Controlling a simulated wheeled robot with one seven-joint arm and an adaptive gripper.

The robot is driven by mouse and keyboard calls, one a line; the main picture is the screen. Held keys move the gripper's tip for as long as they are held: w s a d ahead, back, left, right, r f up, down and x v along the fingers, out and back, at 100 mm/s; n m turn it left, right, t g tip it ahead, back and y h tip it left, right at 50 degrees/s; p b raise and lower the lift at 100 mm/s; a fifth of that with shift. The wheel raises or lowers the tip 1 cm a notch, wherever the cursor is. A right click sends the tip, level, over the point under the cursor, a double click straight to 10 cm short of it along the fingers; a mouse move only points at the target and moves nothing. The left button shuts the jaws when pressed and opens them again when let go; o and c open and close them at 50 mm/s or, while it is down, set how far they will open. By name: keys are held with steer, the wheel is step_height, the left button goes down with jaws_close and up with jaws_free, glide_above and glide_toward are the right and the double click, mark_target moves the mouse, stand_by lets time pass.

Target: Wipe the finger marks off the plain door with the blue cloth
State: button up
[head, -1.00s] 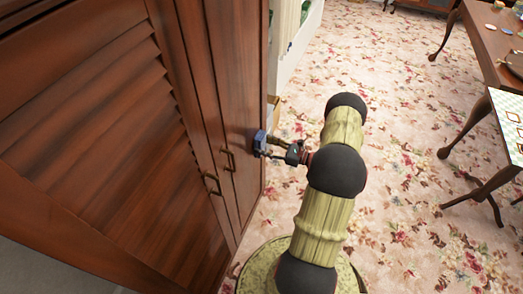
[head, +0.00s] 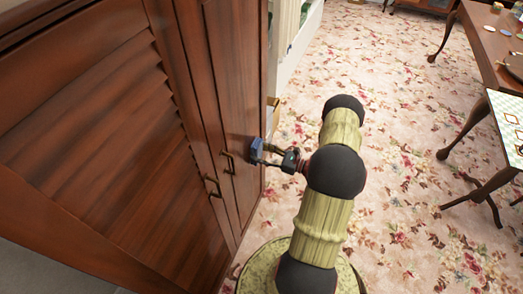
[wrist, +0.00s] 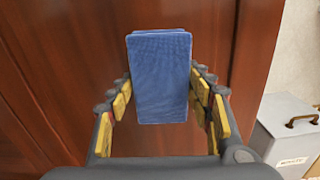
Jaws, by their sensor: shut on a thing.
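The blue cloth (head: 255,149) is a small folded block in my gripper (head: 264,151), against or very close to the plain door (head: 229,87). In the wrist view the cloth (wrist: 160,85) sits between the fingertips, its broad face toward the camera. My gripper is shut on it, and reddish-brown door wood fills most of the background. I cannot tell from these views whether the cloth touches the door. I see no finger marks; any behind the cloth are hidden.
A louvred door (head: 95,130) stands left of the plain door, and small handles (head: 227,162) stick out near their meeting edges. A grey box with a handle (wrist: 288,135) shows at right in the wrist view. A wooden table (head: 490,45) stands far right, with open floral carpet between.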

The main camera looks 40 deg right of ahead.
mark_target(246, 163)
steer(key=shift+s+a+p, duration=0.35)
steer(key=shift+s+a, duration=0.1)
steer(key=shift+a, duration=0.65)
steer(key=shift+s+a+p, duration=0.3)
steer(key=shift+s+a, duration=0.2)
steer(key=shift+a, duration=0.55)
steer(key=shift+s+a+p, duration=0.35)
steer(key=shift+s+a, duration=0.1)
steer(key=shift+a, duration=0.65)
steer(key=shift+s+d, duration=0.35)
steer(key=shift+s, duration=0.15)
steer(key=shift+v, duration=2.5)
steer(key=shift+s, duration=0.1)
steer(key=shift+v, duration=1.4)
